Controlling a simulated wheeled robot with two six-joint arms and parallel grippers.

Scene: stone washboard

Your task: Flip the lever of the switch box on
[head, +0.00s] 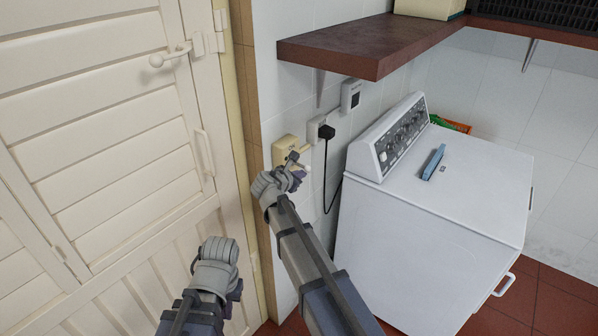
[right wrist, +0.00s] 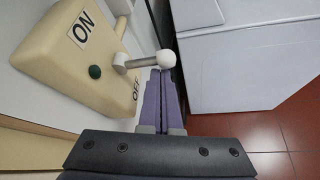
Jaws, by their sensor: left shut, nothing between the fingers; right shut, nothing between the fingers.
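The switch box (head: 283,149) is a cream box on the white tiled wall, left of the sockets. The right wrist view shows its sloped body (right wrist: 60,62), with an ON label and an OFF label on its face and a dark green button. Its lever (right wrist: 141,62) is a grey rod with a white ball knob, pointing right near the OFF label. My right gripper (head: 297,172) is at the box; its purple fingers (right wrist: 159,88) are shut and empty, just below the knob. I cannot tell whether they touch it. My left gripper (head: 236,291) is low before the door, shut and empty.
A white washing machine (head: 430,220) stands to the right, with a blue object (head: 433,162) on top. A brown shelf (head: 370,45) juts out above the sockets. A black plug (head: 326,131) and cable hang beside the box. A louvred door (head: 90,130) fills the left.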

